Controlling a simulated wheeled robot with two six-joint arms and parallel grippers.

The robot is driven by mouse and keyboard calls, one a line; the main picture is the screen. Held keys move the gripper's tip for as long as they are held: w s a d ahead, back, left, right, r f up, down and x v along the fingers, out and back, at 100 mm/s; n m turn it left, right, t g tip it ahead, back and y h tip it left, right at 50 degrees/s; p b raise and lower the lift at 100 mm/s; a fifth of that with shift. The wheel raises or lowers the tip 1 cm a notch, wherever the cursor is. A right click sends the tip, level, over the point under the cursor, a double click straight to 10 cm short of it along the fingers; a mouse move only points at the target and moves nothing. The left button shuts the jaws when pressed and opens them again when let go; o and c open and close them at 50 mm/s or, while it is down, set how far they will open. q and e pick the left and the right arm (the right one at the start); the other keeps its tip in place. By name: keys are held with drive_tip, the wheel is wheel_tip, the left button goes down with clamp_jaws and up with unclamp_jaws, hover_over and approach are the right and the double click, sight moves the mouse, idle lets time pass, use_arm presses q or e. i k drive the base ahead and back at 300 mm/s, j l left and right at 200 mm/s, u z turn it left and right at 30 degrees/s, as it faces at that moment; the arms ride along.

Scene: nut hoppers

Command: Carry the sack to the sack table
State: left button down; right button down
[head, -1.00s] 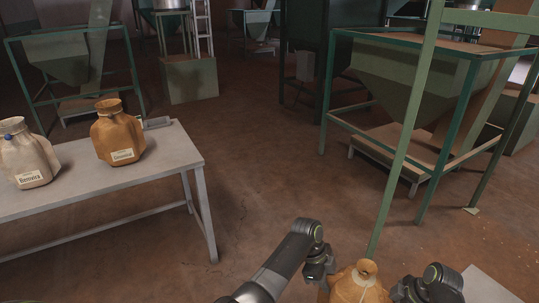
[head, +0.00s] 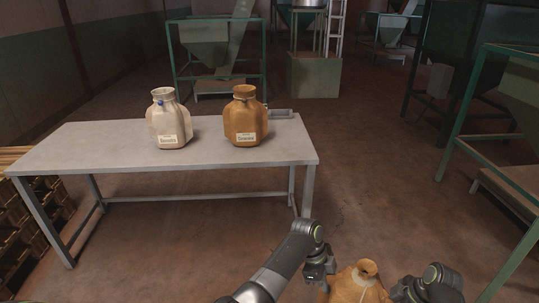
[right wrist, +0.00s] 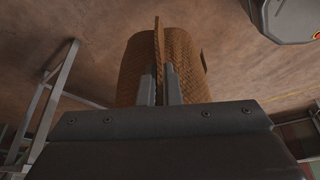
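A tan-orange sack (head: 358,284) with a tied neck is held upright in front of me at the bottom of the head view; its lower part is cut off. My left gripper (head: 322,284) is at the sack's left side and appears shut on its edge. My right gripper (head: 396,292) is at its right side. In the right wrist view its fingers (right wrist: 159,88) are shut on a thin upright edge of the woven sack (right wrist: 190,62). The grey table (head: 90,150) stands ahead to the left, apart from the held sack.
Bare tabletop shows left of the sacks. Wooden crates (head: 30,225) are at the left; green hopper frames (head: 465,115) at the right. Floor between is clear.

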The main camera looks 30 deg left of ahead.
sight(86, 148)
drive_tip(key=u, duration=0.85)
drive_tip(key=i+j, duration=0.1)
drive_tip(key=j, duration=0.2)
drive_tip(key=j+u, duration=0.1)
drive_tip(key=j, duration=0.2)
drive_tip(key=i+j+u, duration=0.1)
drive_tip(key=j, duration=0.2)
drive_tip(key=i+j, duration=0.15)
drive_tip(key=j, duration=0.25)
drive_tip(key=i+j, duration=0.15)
drive_tip(key=j, duration=0.2)
drive_tip(key=i+j, duration=0.15)
drive_tip(key=j, duration=0.25)
drive_tip(key=i+j, duration=0.1)
drive_tip(key=j, duration=0.25)
drive_tip(key=i+j, duration=0.15)
drive_tip(key=j, duration=0.25)
drive_tip(key=i+j, duration=0.15)
drive_tip(key=j, duration=0.2)
drive_tip(key=i+j, duration=0.15)
drive_tip(key=j, duration=0.25)
drive_tip(key=i+j, duration=0.15)
drive_tip(key=j, duration=0.25)
